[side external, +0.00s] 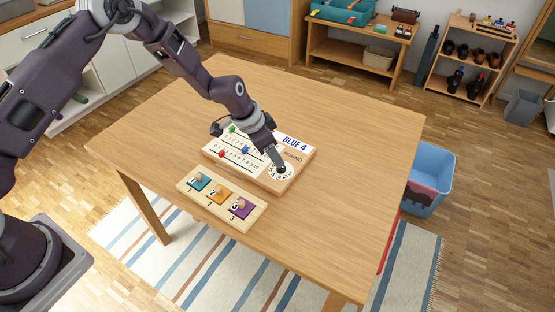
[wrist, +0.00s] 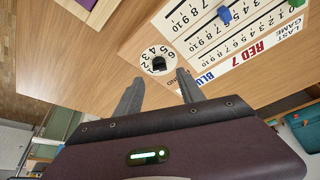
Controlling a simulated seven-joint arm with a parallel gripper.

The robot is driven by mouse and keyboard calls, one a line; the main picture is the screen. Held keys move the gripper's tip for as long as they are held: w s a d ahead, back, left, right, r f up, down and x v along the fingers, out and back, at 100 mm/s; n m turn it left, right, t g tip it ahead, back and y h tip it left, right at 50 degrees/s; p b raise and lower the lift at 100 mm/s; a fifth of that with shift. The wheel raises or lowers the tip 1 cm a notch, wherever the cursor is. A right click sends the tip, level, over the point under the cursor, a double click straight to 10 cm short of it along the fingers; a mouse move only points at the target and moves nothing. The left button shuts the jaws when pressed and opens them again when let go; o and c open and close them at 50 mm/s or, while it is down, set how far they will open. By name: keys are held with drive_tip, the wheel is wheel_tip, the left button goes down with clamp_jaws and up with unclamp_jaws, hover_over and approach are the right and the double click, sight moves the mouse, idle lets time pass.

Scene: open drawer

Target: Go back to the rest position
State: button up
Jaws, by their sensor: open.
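My gripper (side external: 279,164) is low over the right end of a wooden scoreboard (side external: 266,184) on the table. In the wrist view its two fingers (wrist: 160,77) are apart, with nothing held between them. A white round dial (wrist: 152,52) with numbers and a black knob (wrist: 159,65) shows just beyond the fingertips, in line with the gap. I cannot tell whether a finger touches the knob. The board has number rows with coloured sliders, including a blue one (side external: 246,149), and the labels "BLUE 4" and "ROUND".
A wooden tray (side external: 246,223) with three numbered, knobbed tiles lies in front of the scoreboard. The wooden table (side external: 340,150) is clear around both. A blue bin (side external: 430,180) stands on the floor to the right. Shelves (side external: 470,55) stand at the back.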

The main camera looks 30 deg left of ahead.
drive_tip(key=shift+v, duration=0.85)
drive_tip(key=s+a+r+n, duration=0.1)
drive_tip(key=s+r, duration=0.2)
drive_tip(key=r, duration=0.4)
drive_tip(key=s+a+r+y, duration=0.15)
drive_tip(key=s+r, duration=0.25)
drive_tip(key=r, duration=0.4)
drive_tip(key=s+a+r+n+h, duration=0.1)
drive_tip(key=s+r, duration=0.2)
drive_tip(key=r, duration=0.4)
drive_tip(key=s+a+r+n, duration=0.1)
drive_tip(key=s+a+r, duration=0.1)
drive_tip(key=s, duration=0.6)
drive_tip(key=s+a+r+n+t+y, duration=0.1)
drive_tip(key=s+a+r+n, duration=0.1)
drive_tip(key=s, duration=0.7)
drive_tip(key=s+a+r+n+y, duration=0.1)
drive_tip(key=s+a+r, duration=0.1)
drive_tip(key=s, duration=0.7)
drive_tip(key=shift+s+r+n+t, duration=0.25)
drive_tip(key=shift+r+n+t, duration=0.15)
drive_tip(key=shift+r, duration=0.1)
